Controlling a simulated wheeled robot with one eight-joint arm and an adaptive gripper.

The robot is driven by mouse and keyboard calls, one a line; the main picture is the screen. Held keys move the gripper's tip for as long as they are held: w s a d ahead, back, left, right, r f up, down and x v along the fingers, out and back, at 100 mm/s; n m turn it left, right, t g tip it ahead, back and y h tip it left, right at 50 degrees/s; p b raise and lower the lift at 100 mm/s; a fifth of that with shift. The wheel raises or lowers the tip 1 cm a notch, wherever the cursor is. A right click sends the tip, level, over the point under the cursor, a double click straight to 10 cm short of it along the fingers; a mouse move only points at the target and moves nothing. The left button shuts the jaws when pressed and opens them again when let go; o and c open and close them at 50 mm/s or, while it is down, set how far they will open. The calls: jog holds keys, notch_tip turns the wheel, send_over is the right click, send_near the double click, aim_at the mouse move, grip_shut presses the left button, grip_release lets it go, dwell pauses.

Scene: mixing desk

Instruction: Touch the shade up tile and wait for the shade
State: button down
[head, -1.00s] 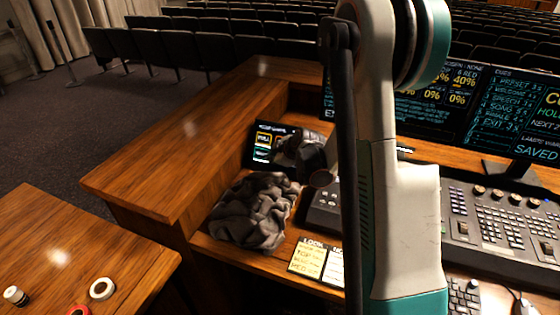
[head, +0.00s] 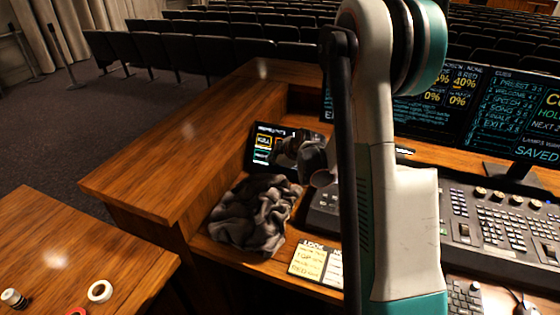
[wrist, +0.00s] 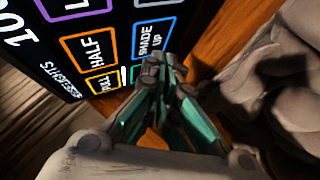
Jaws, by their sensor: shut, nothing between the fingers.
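The touch panel (head: 262,158) stands tilted at the left end of the desk. In the wrist view, the blue-outlined shade up tile (wrist: 150,38) shows its label in the upper middle. My gripper (wrist: 163,68) is shut and empty, its fingertips at the lower edge of that tile in the picture. I cannot tell whether they touch the glass. A teal-edged tile below is mostly hidden behind the fingers. In the head view, my gripper (head: 292,150) is in front of the panel's right part and hides it.
A crumpled dark cloth (head: 252,214) lies just in front of the panel. Orange half (wrist: 90,48) and yellow full (wrist: 103,82) tiles lie left of the shade tile.

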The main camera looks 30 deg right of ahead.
jog(key=shift+d, duration=0.1)
dwell(0.7)
jog(key=shift+w+d+f+b, duration=0.15)
jog(key=shift+w+d+b, duration=0.05)
jog(key=shift+w+b, duration=0.1)
